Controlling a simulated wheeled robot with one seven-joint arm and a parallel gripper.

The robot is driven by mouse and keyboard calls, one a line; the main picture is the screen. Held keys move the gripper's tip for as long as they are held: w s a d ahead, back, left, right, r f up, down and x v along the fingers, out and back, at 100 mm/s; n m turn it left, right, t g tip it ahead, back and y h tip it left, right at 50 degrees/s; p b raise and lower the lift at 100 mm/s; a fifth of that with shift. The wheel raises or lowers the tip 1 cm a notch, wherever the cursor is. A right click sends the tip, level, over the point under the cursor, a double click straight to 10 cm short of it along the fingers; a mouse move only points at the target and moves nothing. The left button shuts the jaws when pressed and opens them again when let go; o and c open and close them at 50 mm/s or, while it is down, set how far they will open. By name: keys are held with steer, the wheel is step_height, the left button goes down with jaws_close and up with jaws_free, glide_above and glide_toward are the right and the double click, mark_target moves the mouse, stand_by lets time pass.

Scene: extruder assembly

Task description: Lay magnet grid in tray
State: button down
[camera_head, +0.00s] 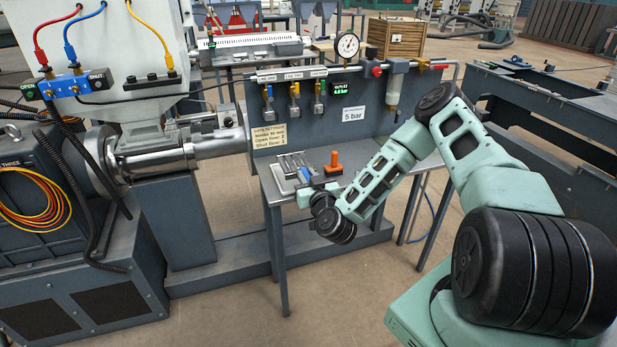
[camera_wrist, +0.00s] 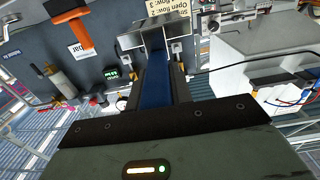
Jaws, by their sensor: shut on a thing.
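In the head view my gripper (camera_head: 309,180) is over the left part of the small grey table. In the wrist view my gripper (camera_wrist: 158,88) is shut on a blue grip, with a dark finger on each side of it. The magnet grid (camera_head: 291,162) shows in the head view as several pale metal bars beside the gripper. In the wrist view a silver metal part (camera_wrist: 150,27) is at the far end of the blue grip. The tray is hard to tell apart from the grid, and I cannot tell whether they touch.
An orange-handled tool (camera_head: 333,164) stands on the small table (camera_head: 352,173), right of the grid. Behind is a grey panel with coloured valves (camera_head: 294,92), a gauge (camera_head: 348,45) and signs. A metal extruder barrel (camera_head: 160,160) is at left. The table's right part is clear.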

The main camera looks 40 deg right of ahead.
steer(key=shift+w+d+f+b, duration=0.25)
steer(key=shift+w+f+b, duration=0.4)
steer(key=shift+w, duration=0.25)
steer(key=shift+w+d+f+b, duration=0.2)
steer(key=shift+w+f+b, duration=0.35)
steer(key=shift+w+f, duration=0.25)
steer(key=shift+f+b, duration=1)
steer(key=shift+f, duration=0.45)
steer(key=shift+f+b, duration=0.3)
steer(key=shift+f, duration=0.1)
steer(key=c, duration=0.8)
jaws_free()
steer(key=shift+o, duration=0.2)
steer(key=p+v, duration=0.1)
steer(key=v, duration=0.8)
steer(key=shift+p, duration=0.4)
